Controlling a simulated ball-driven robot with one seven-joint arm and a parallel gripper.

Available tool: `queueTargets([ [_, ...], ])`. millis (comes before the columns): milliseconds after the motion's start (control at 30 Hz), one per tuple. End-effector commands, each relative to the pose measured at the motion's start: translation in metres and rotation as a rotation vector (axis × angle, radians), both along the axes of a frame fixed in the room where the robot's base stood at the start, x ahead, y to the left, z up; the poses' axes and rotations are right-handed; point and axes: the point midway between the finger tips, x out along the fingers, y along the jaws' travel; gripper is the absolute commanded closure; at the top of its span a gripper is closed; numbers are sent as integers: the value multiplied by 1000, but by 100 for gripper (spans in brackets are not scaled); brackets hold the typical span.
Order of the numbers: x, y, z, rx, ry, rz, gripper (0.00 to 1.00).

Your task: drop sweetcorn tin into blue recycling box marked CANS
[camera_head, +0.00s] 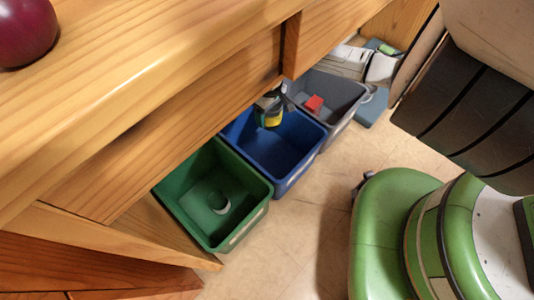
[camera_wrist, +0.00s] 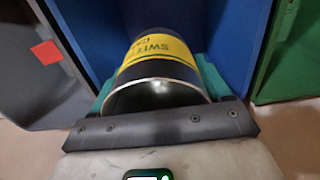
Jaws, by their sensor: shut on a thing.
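The sweetcorn tin (camera_head: 272,118) has a yellow band on a dark body. In the wrist view the tin (camera_wrist: 158,52) shows its metal rim towards me and upside-down lettering on the yellow band. My gripper (camera_wrist: 157,88) is shut on it, with a teal pad on each side. In the head view, my gripper (camera_head: 270,97) is partly hidden under the counter edge. The tin hangs over the back part of the blue box (camera_head: 296,178), whose blue walls (camera_wrist: 90,35) surround it in the wrist view. A pale label on the box's front is too small to read.
A green box (camera_head: 245,215) with a pale round thing inside stands on one side of the blue box. A grey box (camera_head: 345,95) with a red item (camera_head: 314,104) stands on the other. The wooden counter (camera_head: 130,75) overhangs them. Tiled floor (camera_head: 285,250) lies clear in front.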

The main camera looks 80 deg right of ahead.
Motion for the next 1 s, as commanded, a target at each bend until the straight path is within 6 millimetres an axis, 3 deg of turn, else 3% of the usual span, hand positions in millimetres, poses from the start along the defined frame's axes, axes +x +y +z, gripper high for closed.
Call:
queueTargets([
  [233, 0, 0, 0, 0, 0, 0, 53],
  [267, 0, 0, 0, 0, 0, 0, 21],
  [500, 0, 0, 0, 0, 0, 0, 0],
  [767, 0, 0, 3, -1, 1, 1, 0],
  [1000, -1, -2, 39, -4, 3, 5, 0],
])
